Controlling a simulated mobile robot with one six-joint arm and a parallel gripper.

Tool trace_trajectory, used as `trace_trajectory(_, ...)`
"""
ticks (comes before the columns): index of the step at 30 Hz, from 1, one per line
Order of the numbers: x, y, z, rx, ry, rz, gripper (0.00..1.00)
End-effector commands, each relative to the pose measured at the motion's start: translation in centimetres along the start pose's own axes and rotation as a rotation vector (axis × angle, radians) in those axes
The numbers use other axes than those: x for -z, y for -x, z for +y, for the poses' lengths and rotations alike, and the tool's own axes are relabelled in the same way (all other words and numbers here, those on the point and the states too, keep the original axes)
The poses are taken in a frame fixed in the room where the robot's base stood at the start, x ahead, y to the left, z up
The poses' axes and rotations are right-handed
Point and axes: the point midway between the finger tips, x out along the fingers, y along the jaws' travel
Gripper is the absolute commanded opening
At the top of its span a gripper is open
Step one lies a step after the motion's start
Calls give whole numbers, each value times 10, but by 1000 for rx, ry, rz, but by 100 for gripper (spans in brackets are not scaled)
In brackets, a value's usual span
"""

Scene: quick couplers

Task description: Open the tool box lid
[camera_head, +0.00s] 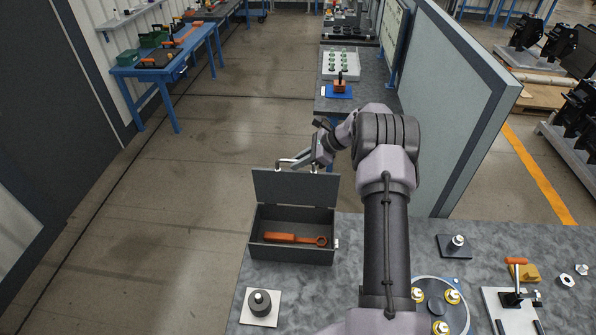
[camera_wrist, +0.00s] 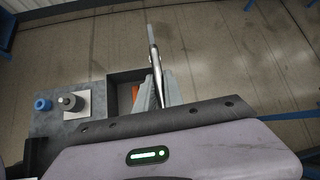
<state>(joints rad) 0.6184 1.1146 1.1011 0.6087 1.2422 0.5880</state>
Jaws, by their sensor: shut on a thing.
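The grey tool box (camera_head: 292,255) stands on the speckled worktop with its lid (camera_head: 297,188) raised roughly upright at the back. An orange wrench (camera_head: 295,239) lies inside the box. My gripper (camera_head: 300,163) is at the lid's top edge, shut on the lid's handle, a light bar (camera_head: 284,162).
A dark knob on a white plate (camera_head: 261,307) stands in front of the box. A round fixture (camera_head: 440,304) and an orange-handled clamp (camera_head: 514,298) are at the right of the worktop (camera_head: 350,235). A grey partition (camera_head: 450,110) rises behind it. Open floor lies left of the box.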

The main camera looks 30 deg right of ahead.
Motion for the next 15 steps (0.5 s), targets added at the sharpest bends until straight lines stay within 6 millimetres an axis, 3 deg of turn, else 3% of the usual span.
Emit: trace_trajectory(15,1,-2,-13,0,1,0,0)
